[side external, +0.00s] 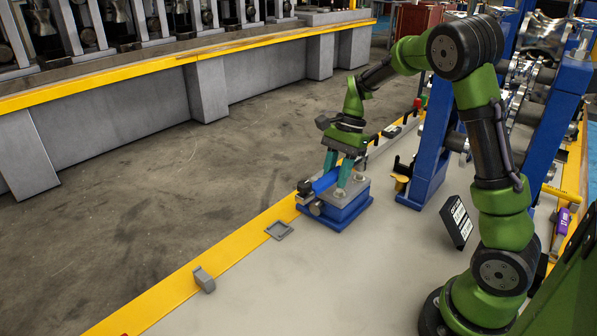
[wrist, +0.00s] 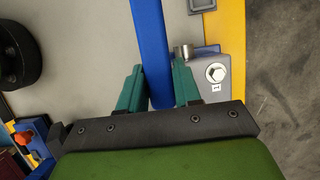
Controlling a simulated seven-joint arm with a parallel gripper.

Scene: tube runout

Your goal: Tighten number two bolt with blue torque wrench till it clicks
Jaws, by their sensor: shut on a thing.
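The blue torque wrench (side external: 325,182) shows as a blue bar over the bolt block; in the wrist view its blue shaft (wrist: 152,45) runs between my fingers. My gripper (side external: 342,172) has teal fingers pointing down at the block, and it is shut on the shaft in the wrist view (wrist: 158,87). The bolt block (side external: 345,207) has a grey top and a blue base. My fingers partly hide the block top and other bolts, and the wrench's socket end is unclear.
A shallow grey tray (side external: 279,230) and a grey bracket (side external: 203,279) sit along the yellow table edge. A black sign (side external: 456,222) stands right of the block. A blue roller frame (side external: 430,145) rises behind it. The pale table front is clear.

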